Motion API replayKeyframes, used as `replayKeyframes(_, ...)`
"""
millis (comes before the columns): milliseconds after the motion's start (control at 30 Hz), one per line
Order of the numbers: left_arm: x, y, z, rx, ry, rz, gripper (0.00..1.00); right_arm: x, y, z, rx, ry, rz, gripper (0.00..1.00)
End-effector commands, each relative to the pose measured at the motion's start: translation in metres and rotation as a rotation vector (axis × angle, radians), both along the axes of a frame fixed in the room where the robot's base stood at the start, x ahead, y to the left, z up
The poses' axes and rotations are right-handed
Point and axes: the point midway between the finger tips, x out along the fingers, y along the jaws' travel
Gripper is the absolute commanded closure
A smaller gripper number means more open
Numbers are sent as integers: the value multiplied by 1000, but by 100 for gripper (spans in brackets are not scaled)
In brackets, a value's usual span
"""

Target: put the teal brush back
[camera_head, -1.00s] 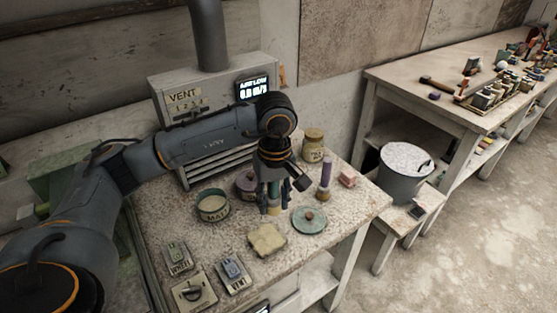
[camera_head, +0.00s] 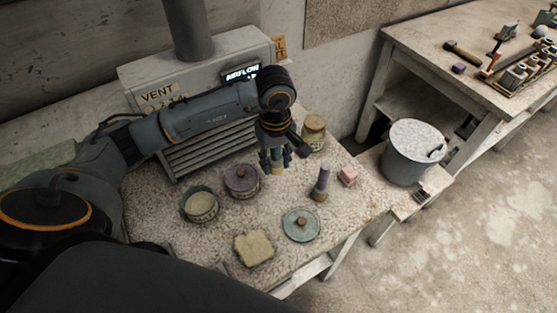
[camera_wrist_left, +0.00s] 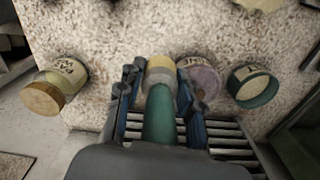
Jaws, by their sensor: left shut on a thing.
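My left gripper (camera_head: 274,161) is shut on the teal brush (camera_wrist_left: 158,118). In the left wrist view the teal handle runs between the fingers, with a yellowish end beyond them. In the head view the fingers mostly hide the brush. The gripper hangs above the back of the speckled table (camera_head: 215,250), between the purple-lidded pot (camera_head: 242,181) and the tan-lidded jar (camera_head: 314,127). An open teal pot (camera_head: 199,207) stands left of the purple pot; both show in the left wrist view (camera_wrist_left: 254,88). A teal lid (camera_head: 301,225) lies nearer the front. My right gripper is not in view.
A purple brush (camera_head: 322,181) stands upright beside a pink block (camera_head: 347,175). A sponge-like pad (camera_head: 254,248) lies at the front. The vent box (camera_head: 205,145) closes off the back. A grey bucket (camera_head: 408,155) stands off the table to the right.

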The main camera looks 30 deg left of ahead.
Motion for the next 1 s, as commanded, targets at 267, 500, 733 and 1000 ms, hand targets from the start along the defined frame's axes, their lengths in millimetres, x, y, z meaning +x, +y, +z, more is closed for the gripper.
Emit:
replayKeyframes(267,35,12,-45,-2,1,1,96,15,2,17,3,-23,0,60)
replayKeyframes(500,45,17,-63,0,4,0,96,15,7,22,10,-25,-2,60)
replayKeyframes(733,45,17,-88,-1,1,-1,96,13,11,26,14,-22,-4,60)
replayKeyframes(1000,45,17,-90,-1,-1,-1,96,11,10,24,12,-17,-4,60)
